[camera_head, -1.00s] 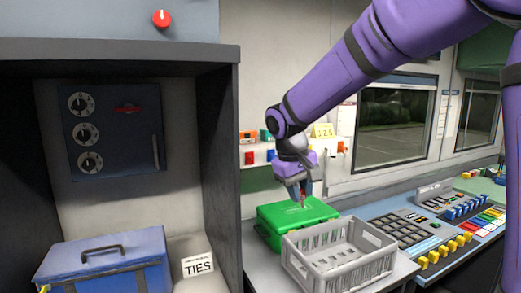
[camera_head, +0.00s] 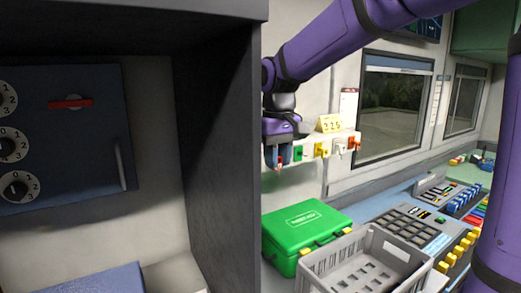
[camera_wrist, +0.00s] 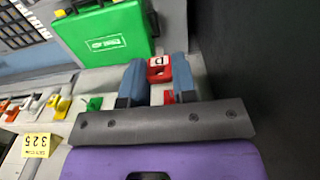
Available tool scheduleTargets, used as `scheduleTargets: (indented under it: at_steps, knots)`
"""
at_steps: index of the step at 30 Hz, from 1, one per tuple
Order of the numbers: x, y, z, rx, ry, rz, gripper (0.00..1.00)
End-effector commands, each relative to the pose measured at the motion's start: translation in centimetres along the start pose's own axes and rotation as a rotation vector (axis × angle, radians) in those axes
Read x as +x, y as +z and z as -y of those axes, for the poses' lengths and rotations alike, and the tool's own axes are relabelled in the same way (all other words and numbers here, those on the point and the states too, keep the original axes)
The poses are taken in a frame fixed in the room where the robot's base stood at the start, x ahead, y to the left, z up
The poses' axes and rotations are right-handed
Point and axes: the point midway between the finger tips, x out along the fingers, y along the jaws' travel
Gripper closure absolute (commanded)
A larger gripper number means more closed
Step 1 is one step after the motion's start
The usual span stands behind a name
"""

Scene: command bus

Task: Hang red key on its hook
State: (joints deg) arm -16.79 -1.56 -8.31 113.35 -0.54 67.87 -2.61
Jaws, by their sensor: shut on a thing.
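My gripper (camera_wrist: 157,68) is shut on the red key (camera_wrist: 158,75), a red tag with a dark letter on a white patch, held between the blue fingertips in the wrist view. A red hook (camera_wrist: 169,97) on the key rack shows between the fingers, nearer the palm than the tag. I cannot tell whether the key touches it. In the head view my gripper (camera_head: 278,158) points down at the left end of the rack, with a bit of red at its tips. The rack's green hook (camera_head: 298,153) and yellow hook (camera_head: 320,150) are to the right.
A dark cabinet wall (camera_head: 220,150) stands close left of my gripper. A green case (camera_head: 303,232) and a grey crate (camera_head: 330,258) sit on the counter below. A yellow number card (camera_head: 330,123) stands on the rack. A button console (camera_head: 415,228) is at right.

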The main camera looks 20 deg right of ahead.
Motion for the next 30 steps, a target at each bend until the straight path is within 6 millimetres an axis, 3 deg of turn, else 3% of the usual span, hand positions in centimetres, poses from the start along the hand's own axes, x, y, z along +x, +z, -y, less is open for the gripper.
scheduleTargets:
  at_steps: [8, 30]
  knots:
    - [0.4, -0.4, 0.0, 0.0, -0.006, 0.001, 0.91]
    - [4.0, -3.9, 0.0, 0.0, -0.006, 0.001, 0.91]
